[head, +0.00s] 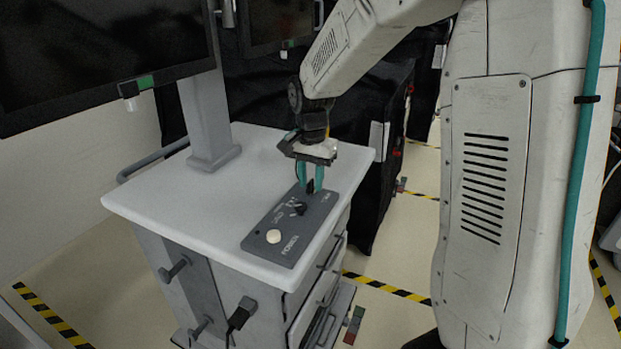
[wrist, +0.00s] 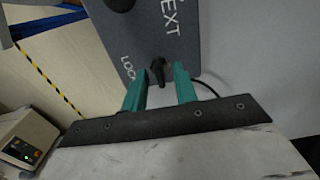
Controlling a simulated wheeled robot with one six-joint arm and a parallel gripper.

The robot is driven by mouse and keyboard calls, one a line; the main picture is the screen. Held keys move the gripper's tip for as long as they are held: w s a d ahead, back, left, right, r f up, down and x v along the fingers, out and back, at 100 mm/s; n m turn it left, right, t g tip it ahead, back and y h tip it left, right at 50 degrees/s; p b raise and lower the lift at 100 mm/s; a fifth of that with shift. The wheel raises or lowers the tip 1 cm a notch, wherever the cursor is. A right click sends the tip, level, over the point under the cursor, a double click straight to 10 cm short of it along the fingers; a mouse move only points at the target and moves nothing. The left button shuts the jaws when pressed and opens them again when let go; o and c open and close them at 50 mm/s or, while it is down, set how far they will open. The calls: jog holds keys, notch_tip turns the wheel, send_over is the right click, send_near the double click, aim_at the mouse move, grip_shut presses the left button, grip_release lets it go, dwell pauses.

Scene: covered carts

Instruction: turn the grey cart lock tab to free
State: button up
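The cart (head: 170,205) has a pale grey top with a dark grey panel (head: 262,253) set on it. Near the panel's far end is a small black lock tab (wrist: 157,73), which looks black rather than grey. In the wrist view the word LOCK is printed to its left. My gripper (head: 309,184) points down at the panel with its teal fingers on either side of the tab. In the wrist view, my gripper (wrist: 161,70) shows the tab between its fingertips with slight gaps. Whether either finger touches it is hard to tell.
A dark dial (head: 299,207) and a cream round button (head: 273,236) sit on the same panel, nearer the cart's front. A monitor (head: 95,50) on a grey post (head: 203,110) stands at the left. Black-covered carts (head: 372,150) are behind. Bare top lies left of the panel.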

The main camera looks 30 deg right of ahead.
grip_shut()
jog(key=shift+n, duration=0.3)
jog(key=n, duration=0.7)
jog(key=shift+n, duration=0.3)
jog(key=n, duration=0.9)
jog(key=shift+n, duration=0.5)
